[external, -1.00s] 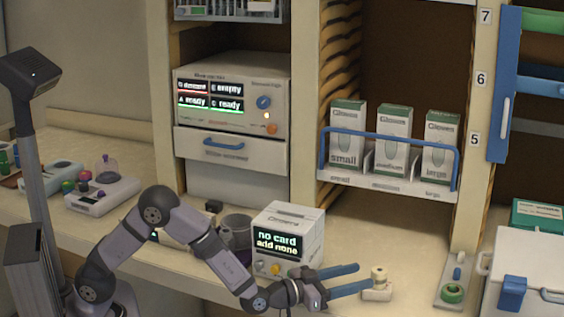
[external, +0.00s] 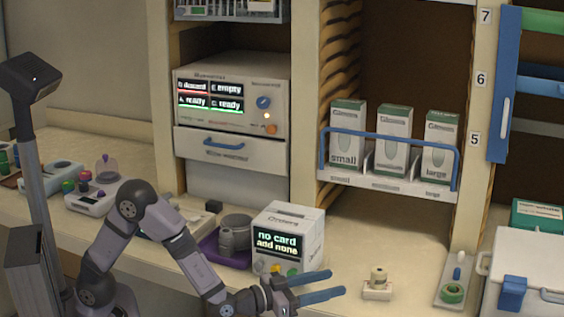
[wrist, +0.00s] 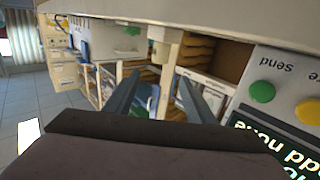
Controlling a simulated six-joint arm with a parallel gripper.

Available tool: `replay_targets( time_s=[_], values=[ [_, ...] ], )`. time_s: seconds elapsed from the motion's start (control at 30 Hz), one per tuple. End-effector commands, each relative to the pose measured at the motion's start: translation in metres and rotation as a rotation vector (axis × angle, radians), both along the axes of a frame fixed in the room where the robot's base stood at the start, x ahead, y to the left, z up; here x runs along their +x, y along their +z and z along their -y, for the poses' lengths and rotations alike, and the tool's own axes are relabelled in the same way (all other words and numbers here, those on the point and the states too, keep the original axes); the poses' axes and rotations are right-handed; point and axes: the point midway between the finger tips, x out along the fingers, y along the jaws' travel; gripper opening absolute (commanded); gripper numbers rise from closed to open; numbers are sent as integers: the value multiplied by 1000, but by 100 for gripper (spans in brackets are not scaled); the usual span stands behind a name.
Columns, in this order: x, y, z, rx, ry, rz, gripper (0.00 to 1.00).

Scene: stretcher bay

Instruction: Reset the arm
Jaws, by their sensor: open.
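My gripper (external: 318,286) is in front of the counter's lower middle in the external view, with its two blue fingers apart and pointing right. Nothing is between the fingers. In the wrist view the open fingers (wrist: 158,92) reach forward with a gap between them. The small cream stand with a round top (external: 377,284) is to the right of the fingertips, apart from them. The white orders box (external: 290,222) is just behind my gripper, and its screen reads "no card add none". It shows on the right in the wrist view (wrist: 285,62), with green and yellow buttons.
A purple tray (external: 208,246) with grey containers stands left of the orders box. A rack of glove boxes (external: 394,140) is above the counter. A small tray with a green ring (external: 456,277) and a white lidded chest (external: 525,270) are at right.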

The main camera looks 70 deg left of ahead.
Motion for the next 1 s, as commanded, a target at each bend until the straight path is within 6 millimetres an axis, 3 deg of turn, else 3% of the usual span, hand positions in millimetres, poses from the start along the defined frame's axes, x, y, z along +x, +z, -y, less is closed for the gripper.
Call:
replay_targets(
  time_s=[0.27,0.47,0.77,0.97,1.0],
  values=[
    [-1,-1,3,-8,-29,-41,50],
    [-15,-9,13,-28,-136,-211,50],
    [-78,-37,12,1,-295,-592,50],
    [-132,-67,-22,46,-300,-847,50],
    [-142,-86,-40,46,-272,-910,50]
  ],
)
